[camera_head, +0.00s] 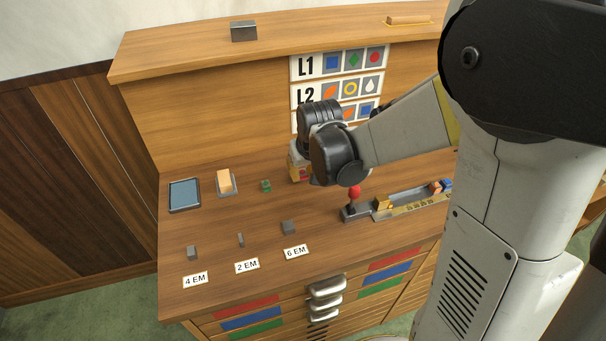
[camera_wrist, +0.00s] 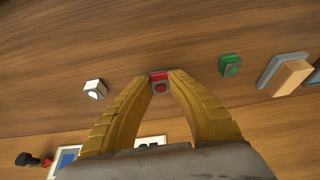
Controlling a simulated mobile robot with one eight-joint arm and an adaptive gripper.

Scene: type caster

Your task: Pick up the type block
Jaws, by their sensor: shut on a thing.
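A small red type block (camera_wrist: 159,77) with a round mark on its face sits between my fingertips in the wrist view. My gripper (camera_wrist: 160,80) is shut on it, a yellow finger on each side. In the head view my gripper (camera_head: 299,174) is low over the desk's work surface, in front of the sign board, and the arm hides part of it. A green type block (camera_wrist: 231,66) stands to the right in the wrist view, and a white one (camera_wrist: 95,88) to the left. I cannot tell whether the red block touches the surface.
A blue-topped tray (camera_head: 185,195) and an orange-topped pad (camera_head: 226,183) are at the left. Grey spacers (camera_head: 289,227) stand behind EM labels (camera_head: 296,251). A composing stick (camera_head: 405,202) with blocks and a red-knobbed lever (camera_head: 353,195) lie to the right.

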